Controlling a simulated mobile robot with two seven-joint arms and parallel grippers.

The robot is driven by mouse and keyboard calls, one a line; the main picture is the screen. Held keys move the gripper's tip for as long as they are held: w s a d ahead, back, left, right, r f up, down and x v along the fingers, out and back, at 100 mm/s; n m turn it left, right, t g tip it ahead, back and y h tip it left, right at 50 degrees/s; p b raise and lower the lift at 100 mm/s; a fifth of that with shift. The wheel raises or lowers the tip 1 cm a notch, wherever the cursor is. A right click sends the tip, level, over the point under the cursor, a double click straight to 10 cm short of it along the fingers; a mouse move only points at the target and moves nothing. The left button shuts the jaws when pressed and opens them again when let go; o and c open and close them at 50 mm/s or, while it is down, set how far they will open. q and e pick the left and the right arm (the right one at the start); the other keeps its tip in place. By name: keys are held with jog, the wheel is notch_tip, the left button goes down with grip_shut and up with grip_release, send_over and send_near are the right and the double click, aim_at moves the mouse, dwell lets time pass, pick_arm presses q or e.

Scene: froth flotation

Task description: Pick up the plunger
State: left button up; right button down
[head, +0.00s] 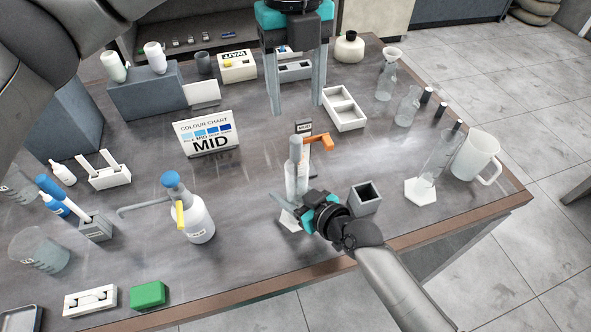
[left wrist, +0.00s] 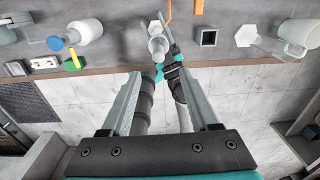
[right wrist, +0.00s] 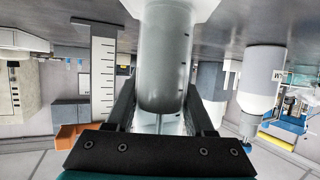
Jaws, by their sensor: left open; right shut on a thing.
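The plunger (head: 296,150) shows as a grey rounded top standing upright out of a clear cylinder (head: 291,182) near the table's front middle. In the left wrist view the plunger top (left wrist: 158,46) is seen from above. My right gripper (head: 300,209) is shut on the lower part of the cylinder; in the right wrist view the cylinder (right wrist: 165,65) stands between its fingers (right wrist: 160,112). My left gripper (head: 297,108) points down, open and empty, above and behind the plunger, and does not touch it. The plunger's lower part cannot be made out clearly.
An orange arm on a stand (head: 320,142) is close to the cylinder's right. A grey square cup (head: 365,198) stands right of my right gripper. A wash bottle (head: 196,222) stands left, a white tray (head: 343,109) behind. Glassware and a jug (head: 474,157) are at right.

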aim_at(296, 150)
pick_arm(q)
jog(key=shift+s+d+f, duration=0.1)
jog(key=shift+d+f, duration=0.05)
jog(key=shift+f, duration=0.25)
jog(key=f, duration=1.1)
jog(key=shift+a+f, duration=0.1)
jog(key=shift+a, duration=0.1)
jog(key=shift+c, duration=0.3)
grip_shut()
dwell(0.4)
